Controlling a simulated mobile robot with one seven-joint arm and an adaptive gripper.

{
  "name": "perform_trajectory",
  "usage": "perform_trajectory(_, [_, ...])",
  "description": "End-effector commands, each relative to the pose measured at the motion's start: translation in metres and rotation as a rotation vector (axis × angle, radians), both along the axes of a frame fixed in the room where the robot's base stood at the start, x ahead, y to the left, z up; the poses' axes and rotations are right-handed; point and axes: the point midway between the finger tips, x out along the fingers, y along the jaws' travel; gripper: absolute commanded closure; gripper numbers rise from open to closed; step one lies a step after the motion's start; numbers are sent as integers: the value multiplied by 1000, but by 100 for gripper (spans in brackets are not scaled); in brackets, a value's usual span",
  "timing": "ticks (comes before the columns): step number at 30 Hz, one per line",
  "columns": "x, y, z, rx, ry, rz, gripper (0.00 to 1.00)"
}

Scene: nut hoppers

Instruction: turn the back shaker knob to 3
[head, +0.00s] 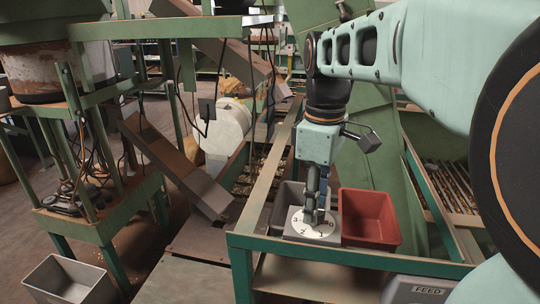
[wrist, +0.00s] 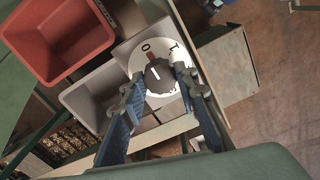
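The back shaker knob is a dark grip on a white round dial (head: 300,229) set in a grey plate on the green frame. In the head view the figures 0 to 3 show along the dial's near edge. In the wrist view the dark knob (wrist: 158,76) has a white line and a reddish mark towards the 0. My gripper (head: 314,205) points down at the dial. In the wrist view its two fingers (wrist: 161,75) stand on either side of the knob, close to it. Contact on both sides is not clear.
A red bin (head: 370,218) stands just right of the dial. A grey bin (head: 286,203) lies just behind the dial. The green frame rail (head: 350,258) runs in front. A FEED box (head: 427,290) is at lower right, and a metal bin (head: 70,282) stands on the floor at left.

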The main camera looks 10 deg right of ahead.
Motion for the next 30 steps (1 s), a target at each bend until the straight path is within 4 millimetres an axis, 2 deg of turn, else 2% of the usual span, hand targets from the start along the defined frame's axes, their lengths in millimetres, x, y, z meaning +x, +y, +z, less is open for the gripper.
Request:
perform_trajectory(1, [0,0,0,0,0,0,81])
perform_trajectory(5, [0,0,0,0,0,0,95])
perform_trajectory(6, [0,0,0,0,0,0,96])
perform_trajectory(17, [0,0,1,0,0,-78,96])
perform_trajectory(30, [0,0,2,1,1,-441,96])
